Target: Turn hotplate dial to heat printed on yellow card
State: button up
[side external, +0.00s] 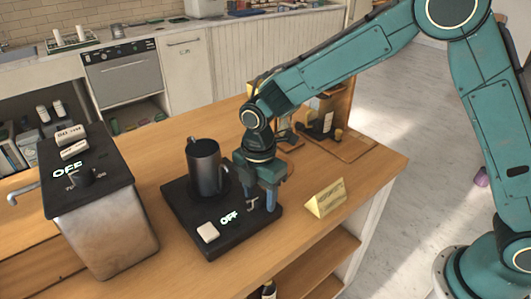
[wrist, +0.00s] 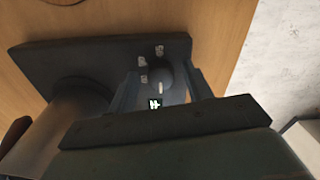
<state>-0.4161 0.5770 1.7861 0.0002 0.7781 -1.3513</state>
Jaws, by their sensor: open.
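The black hotplate (side external: 176,209) lies on the wooden counter with a dark mug (side external: 204,165) standing on it. A lit display on it reads OFF (side external: 229,217). My gripper (side external: 262,204) points down over the right part of the hotplate, fingers open. In the wrist view, the round dark dial (wrist: 168,80) sits between the fingertips (wrist: 165,82), with small pale marks beside it; I cannot read them or tell whether the fingers touch it. The yellow card (side external: 326,198) stands folded to the right of the hotplate; its print is too small to read.
A white block (side external: 207,232) sits on the hotplate's front corner. A metal box (side external: 110,235) with a black top, its own OFF display and knob stands at left. A wooden rack with items (side external: 328,115) is behind my gripper. Counter around the card is clear.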

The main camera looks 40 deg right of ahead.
jog(key=c, duration=1)
jog(key=shift+o, duration=0.2)
jog(key=shift+m, duration=0.4)
jog(key=m, duration=1.2)
jog(key=shift+m, duration=0.3)
jog(key=shift+a+m, duration=0.1)
jog(key=shift+m, duration=1.7)
